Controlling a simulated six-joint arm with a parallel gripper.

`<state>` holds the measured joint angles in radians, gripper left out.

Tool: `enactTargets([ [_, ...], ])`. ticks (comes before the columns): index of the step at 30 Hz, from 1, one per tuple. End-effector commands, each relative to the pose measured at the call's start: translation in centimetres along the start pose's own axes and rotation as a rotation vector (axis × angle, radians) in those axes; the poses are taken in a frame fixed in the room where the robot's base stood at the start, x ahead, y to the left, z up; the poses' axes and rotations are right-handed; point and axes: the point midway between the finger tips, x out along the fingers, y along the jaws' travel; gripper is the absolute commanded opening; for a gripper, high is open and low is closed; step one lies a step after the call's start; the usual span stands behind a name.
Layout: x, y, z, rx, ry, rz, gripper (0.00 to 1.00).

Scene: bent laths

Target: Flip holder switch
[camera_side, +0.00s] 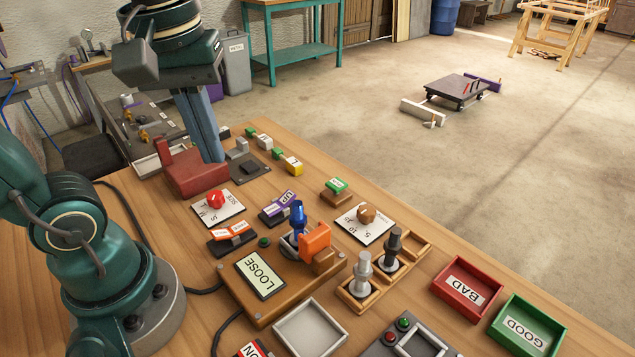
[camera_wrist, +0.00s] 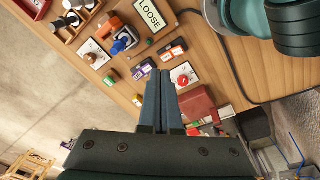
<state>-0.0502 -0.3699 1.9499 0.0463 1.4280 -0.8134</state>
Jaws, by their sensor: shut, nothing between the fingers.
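The holder, a wooden base (camera_side: 235,292) with a LOOSE sign (camera_side: 267,275), carries an orange block (camera_side: 314,240) and an upright blue piece (camera_side: 297,215). Behind it sit an orange-and-white rocker switch (camera_side: 231,238), a purple-and-white rocker marked UP (camera_side: 285,199) and a green-topped rocker (camera_side: 336,186). Which of these belongs to the holder I cannot tell. My gripper (camera_side: 216,160) is shut and empty, pointing down by a red block (camera_side: 190,180), well behind the switches. In the wrist view its fingertips (camera_wrist: 166,73) appear between the purple rocker and the red knob.
A red dial (camera_side: 216,199) and a brown dial (camera_side: 367,213) stand on white plates. A wooden rack (camera_side: 357,302) holds silver and black pegs. Red BAD (camera_side: 467,290) and green GOOD (camera_side: 527,323) trays lie at the right edge. Small coloured blocks line the back edge.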

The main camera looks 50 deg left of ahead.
Motion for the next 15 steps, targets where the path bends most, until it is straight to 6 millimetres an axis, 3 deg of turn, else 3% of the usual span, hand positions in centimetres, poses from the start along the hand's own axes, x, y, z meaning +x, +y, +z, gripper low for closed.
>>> enactTargets([
  [8, -0.3, 1.0, -3.0, -0.356, -0.109, -0.201, 0.00],
  [15, 1.0, 1.7, -5.6, -0.585, -0.170, -0.373, 0.00],
])
